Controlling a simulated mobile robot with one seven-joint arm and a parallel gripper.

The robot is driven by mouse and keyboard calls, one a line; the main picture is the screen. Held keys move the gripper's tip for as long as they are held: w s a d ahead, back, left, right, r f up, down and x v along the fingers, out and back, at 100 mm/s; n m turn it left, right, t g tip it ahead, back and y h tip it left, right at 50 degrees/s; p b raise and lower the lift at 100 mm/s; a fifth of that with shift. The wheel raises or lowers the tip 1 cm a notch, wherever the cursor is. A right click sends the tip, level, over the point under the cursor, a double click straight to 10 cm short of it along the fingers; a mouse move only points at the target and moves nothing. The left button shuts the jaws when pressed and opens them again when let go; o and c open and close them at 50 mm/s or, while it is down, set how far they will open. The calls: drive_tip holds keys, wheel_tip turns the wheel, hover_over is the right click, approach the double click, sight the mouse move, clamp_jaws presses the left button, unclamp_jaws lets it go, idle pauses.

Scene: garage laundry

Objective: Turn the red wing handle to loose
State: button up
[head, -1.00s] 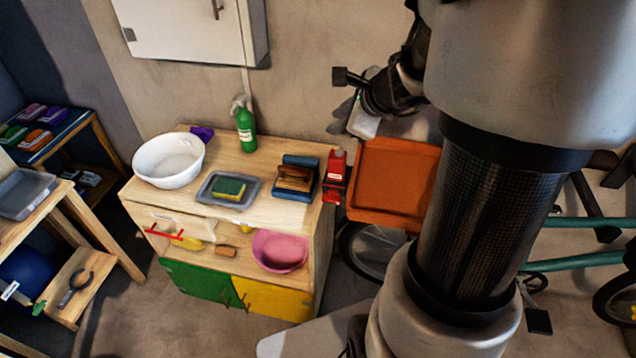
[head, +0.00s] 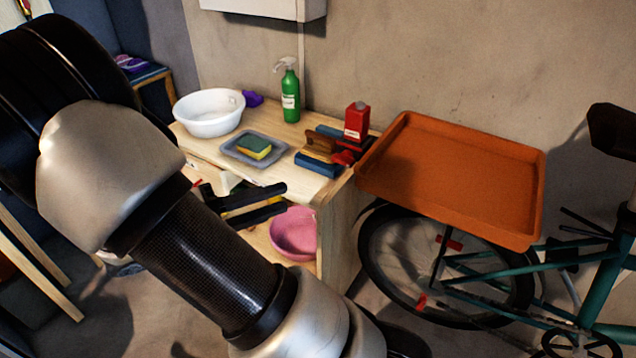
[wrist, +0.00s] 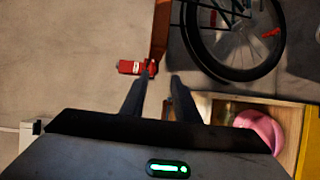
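A red block-shaped fixture (head: 356,120) with a pale label stands at the right end of the wooden bench. A red winged part (head: 347,155) shows low beside it and looks like the wing handle; its setting cannot be read. In the wrist view the labelled fixture (wrist: 130,67) lies beyond the left fingertip, with the red winged part (wrist: 151,67) close to that tip. My gripper (head: 284,198) is open and empty, in front of the bench and left of the fixture. Its two dark fingers also show apart in the wrist view (wrist: 159,77).
An orange tray (head: 450,175) is right of the fixture, above a teal bicycle (head: 595,270). On the bench (head: 275,180) are a white basin (head: 210,113), a green spray bottle (head: 290,92), a sponge (head: 255,147) on a grey tray and a brush (head: 320,147). A pink basin (head: 295,233) sits below.

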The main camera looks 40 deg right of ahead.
drive_tip(key=w+t, duration=0.1)
drive_tip(key=n+b, duration=0.1)
drive_tip(key=b, duration=0.1)
approach(338, 162)
drive_tip(key=shift+t+h, duration=0.3)
drive_tip(key=shift+h, duration=0.1)
drive_tip(key=d, duration=0.9)
drive_tip(key=shift+s+d+f, duration=0.1)
drive_tip(key=shift+d+f, duration=0.05)
drive_tip(key=shift+f, duration=0.2)
clamp_jaws()
